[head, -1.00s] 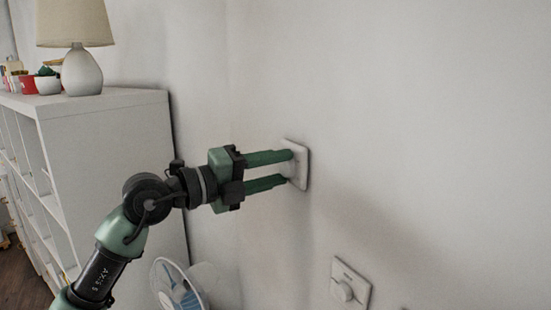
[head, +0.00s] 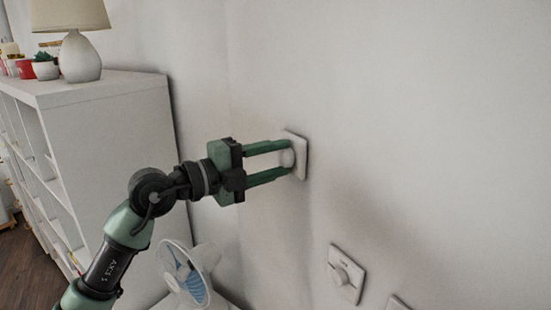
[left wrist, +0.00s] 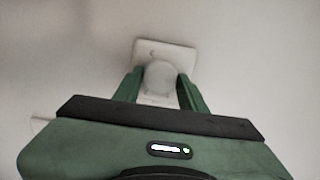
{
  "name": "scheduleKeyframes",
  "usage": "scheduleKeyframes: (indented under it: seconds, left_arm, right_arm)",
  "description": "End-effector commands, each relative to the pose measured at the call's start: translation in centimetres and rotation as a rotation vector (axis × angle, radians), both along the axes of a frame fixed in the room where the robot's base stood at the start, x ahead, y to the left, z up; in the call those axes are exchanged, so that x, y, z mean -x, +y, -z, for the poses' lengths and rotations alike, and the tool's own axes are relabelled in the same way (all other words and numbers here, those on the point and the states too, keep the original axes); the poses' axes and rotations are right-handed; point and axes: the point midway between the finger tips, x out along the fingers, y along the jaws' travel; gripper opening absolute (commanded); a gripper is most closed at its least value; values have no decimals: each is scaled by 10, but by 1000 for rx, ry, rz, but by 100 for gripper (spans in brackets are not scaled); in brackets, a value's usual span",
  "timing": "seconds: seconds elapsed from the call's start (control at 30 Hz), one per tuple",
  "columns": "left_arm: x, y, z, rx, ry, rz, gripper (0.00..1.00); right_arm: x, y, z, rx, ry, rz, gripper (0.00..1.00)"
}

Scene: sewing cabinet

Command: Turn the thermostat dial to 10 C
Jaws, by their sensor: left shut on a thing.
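The thermostat dial (head: 287,158) is a round white knob on a square white wall plate (head: 302,158). My left gripper (head: 289,160) reaches it from the left, its two green fingers shut on the dial's opposite sides. In the left wrist view the dial (left wrist: 160,74) sits between the two fingertips, in front of the plate (left wrist: 182,57). I cannot read any scale or pointer on the plate. My right gripper is not in view.
A white shelf (head: 110,87) with a lamp (head: 80,55) stands left. A fan (head: 187,275) is below my arm. The wall right of the dial is clear.

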Motion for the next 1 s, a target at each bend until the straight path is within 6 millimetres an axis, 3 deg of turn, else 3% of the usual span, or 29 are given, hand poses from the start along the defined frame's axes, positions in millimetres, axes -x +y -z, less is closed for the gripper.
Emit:
scheduleKeyframes:
  seconds: [0.1,0.13,0.2,0.57,1.0]
  left_arm:
    - [-1,1,-2,4,-3,-2,1]
    - [-1,1,-2,4,-3,-2,50]
    - [0,1,-2,3,-2,-2,63]
    - [2,4,1,0,-1,-2,63]
    - [35,60,2,1,-2,-2,63]
  right_arm:
    - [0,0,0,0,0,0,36]
    - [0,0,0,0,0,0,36]
    - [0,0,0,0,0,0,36]
    - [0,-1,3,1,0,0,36]
    - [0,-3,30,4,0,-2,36]
